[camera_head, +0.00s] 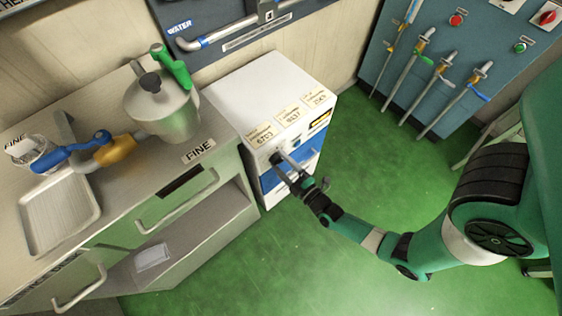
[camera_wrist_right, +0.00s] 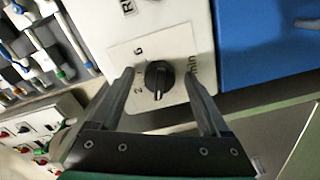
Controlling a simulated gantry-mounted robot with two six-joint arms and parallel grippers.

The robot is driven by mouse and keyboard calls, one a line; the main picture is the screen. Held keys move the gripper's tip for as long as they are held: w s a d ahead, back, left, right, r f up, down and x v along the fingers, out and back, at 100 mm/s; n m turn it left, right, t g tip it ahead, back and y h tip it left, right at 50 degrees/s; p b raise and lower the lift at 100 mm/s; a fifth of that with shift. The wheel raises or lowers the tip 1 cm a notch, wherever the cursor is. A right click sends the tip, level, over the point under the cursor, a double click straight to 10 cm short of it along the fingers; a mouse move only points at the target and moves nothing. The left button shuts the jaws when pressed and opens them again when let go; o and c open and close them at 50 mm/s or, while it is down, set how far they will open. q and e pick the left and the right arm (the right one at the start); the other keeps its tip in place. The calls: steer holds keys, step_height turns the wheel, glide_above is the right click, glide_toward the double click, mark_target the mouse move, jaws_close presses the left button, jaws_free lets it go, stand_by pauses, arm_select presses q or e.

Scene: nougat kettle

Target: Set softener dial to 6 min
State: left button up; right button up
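The softener is a white cabinet (camera_head: 262,88) with a blue front panel, standing at the middle of the head view. Its small black dial (camera_wrist_right: 158,79) shows in the right wrist view on a white plate marked 2, 6 and min. A pale mark seems to lie at the dial's lower end in that view; the exact setting is hard to read. My right gripper (camera_head: 279,159) is at the upper front of the cabinet. Its fingers are open, one on each side of the dial, with gaps to it. My left gripper is not in view.
A steel bench (camera_head: 223,161) with a lidded kettle (camera_head: 167,110), a tray (camera_head: 50,222) and a blue-handled valve (camera_head: 70,155) stands left of the cabinet. A blue wall panel (camera_head: 430,79) with several hoses is at the back right. Green floor is clear in front.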

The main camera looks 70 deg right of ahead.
jaws_close()
steer(key=shift+m, duration=0.3)
steer(key=m, duration=0.2)
steer(key=shift+f+m, duration=0.1)
steer(key=shift+m, duration=0.2)
steer(key=m, duration=0.8)
steer(key=m+b, duration=0.1)
steer(key=m, duration=0.6)
steer(key=a+m, duration=0.1)
steer(key=m, duration=0.7)
steer(key=shift+w+m, duration=0.25)
steer(key=shift+m, duration=0.05)
